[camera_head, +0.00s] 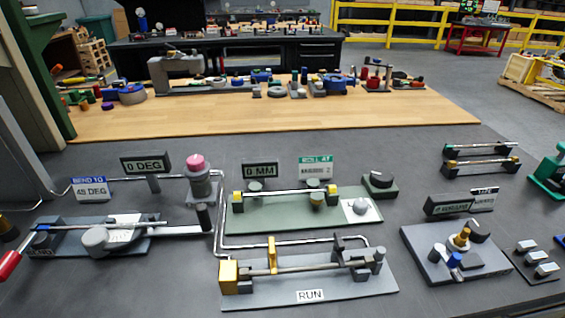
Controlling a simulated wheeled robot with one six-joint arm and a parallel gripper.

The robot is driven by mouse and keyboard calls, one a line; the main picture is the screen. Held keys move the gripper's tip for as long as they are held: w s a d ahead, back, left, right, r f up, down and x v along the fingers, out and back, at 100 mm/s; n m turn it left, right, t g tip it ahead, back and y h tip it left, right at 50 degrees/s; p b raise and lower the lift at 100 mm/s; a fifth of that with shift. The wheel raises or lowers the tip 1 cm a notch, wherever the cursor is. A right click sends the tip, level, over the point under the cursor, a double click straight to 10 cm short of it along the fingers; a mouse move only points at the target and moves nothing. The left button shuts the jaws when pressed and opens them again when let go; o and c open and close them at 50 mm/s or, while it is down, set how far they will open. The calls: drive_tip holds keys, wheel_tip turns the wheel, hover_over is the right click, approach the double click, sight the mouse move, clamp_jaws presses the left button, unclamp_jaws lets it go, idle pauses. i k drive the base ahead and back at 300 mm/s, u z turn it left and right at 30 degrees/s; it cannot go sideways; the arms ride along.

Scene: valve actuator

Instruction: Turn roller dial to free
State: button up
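The green fixture (285,217) in the middle carries a horizontal rod on yellow-ended supports. At its right end is a round grey knob (360,207) on a white plate; it may be the roller dial, but its markings are too small to read. A sign on a stand behind reads "0 MM" (260,170). A green-and-white sign (315,168) stands beside it, its lower line unclear. My gripper is not in view.
In front is a grey fixture (345,287) labelled "RUN". At left is a bender with a red handle (10,264), a "0 DEG" sign (146,164) and a pink-topped post (196,163). At right is a grey plate (455,262) with knobs. Bare bench lies between fixtures.

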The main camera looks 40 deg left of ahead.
sight(361, 206)
drive_tip(key=u, duration=1.6)
drive_tip(key=k, duration=1.15)
drive_tip(key=z, duration=0.95)
drive_tip(key=i, duration=1.3)
drive_tip(key=u, duration=0.55)
